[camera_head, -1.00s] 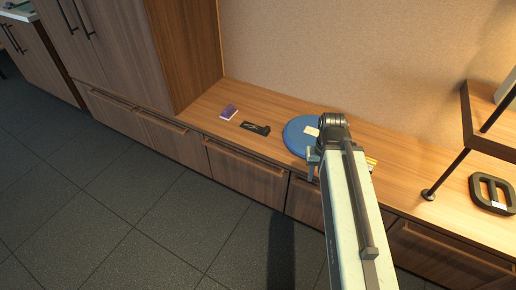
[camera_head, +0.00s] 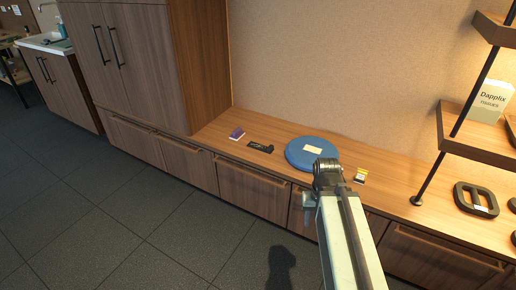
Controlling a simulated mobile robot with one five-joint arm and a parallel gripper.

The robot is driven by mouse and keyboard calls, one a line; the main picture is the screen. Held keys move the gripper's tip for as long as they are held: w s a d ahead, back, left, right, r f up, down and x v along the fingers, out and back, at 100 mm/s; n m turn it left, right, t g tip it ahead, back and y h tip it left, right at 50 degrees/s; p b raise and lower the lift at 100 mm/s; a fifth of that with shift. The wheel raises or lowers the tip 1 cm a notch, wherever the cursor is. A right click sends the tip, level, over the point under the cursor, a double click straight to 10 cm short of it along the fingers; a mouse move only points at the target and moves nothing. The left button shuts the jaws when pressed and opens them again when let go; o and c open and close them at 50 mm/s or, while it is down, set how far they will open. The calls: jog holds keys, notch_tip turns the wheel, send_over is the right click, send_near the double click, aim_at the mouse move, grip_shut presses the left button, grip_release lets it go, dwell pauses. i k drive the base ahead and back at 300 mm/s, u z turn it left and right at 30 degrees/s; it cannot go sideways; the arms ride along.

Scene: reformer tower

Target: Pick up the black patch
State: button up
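A small flat black item (camera_head: 260,147), which looks like the black patch, lies on the wooden counter between a small purple-and-white item (camera_head: 237,133) and a round blue disc (camera_head: 298,154). A pale label lies on the disc. My gripper (camera_head: 308,207) hangs at the end of my arm near the counter's front edge. It is to the right of the black item and nearer to me, apart from it. The fingers are small and partly hidden by the arm, so I cannot tell whether they are open.
A small yellow, white and black item (camera_head: 360,176) lies right of the disc. A black handled object (camera_head: 476,199) and a shelf post stand further right, with a Dapplix box (camera_head: 489,101) on the shelf. A tall cabinet (camera_head: 150,60) bounds the counter's left. Floor in front is clear.

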aim_at(269, 149)
jog(key=u, duration=0.55)
jog(key=i, duration=1.45)
jog(key=u, duration=0.8)
jog(key=i, duration=0.5)
jog(key=u, duration=0.1)
jog(key=k, duration=0.85)
jog(key=u, duration=0.15)
jog(key=i, duration=0.9)
jog(key=z, duration=0.1)
